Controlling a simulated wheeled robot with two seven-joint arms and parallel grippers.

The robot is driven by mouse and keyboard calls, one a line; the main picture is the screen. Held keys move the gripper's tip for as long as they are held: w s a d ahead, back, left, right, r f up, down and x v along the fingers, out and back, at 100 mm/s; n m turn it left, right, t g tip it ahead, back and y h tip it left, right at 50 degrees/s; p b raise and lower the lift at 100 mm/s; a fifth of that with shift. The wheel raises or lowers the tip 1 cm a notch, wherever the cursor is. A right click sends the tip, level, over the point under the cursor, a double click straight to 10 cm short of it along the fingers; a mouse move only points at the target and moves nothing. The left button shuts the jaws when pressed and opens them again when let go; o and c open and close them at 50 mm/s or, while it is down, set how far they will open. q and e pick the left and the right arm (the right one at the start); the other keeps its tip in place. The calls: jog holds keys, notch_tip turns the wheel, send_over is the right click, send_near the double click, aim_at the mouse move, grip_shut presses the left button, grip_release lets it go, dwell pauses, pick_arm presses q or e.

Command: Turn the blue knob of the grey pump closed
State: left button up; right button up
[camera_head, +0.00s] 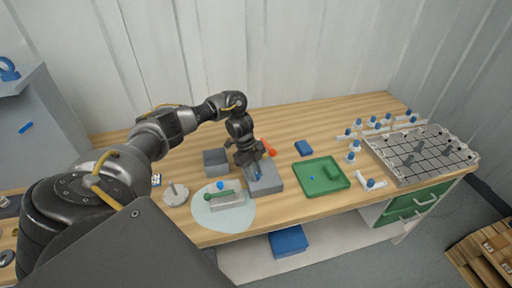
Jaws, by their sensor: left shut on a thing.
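The grey pump (268,185) sits on the wooden bench near the middle of the head view. My left gripper (256,170) points down onto the pump and is shut on its blue knob (258,177). The gripper hides most of the knob, so how far it is turned cannot be told. An orange-red part (271,152) shows just behind the gripper. My right gripper is not in view.
A grey open box (215,156) stands left of the pump, and a green tray (333,187) is close on its right. A pale round mat (240,222) with a grey and green piece lies in front. A black-gridded rack (425,170) and several blue-capped white fittings (354,146) are at right.

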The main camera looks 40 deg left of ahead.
pick_arm(q)
jog(key=o, duration=1)
jog(key=v, duration=1)
jog(key=shift+r, duration=0.35)
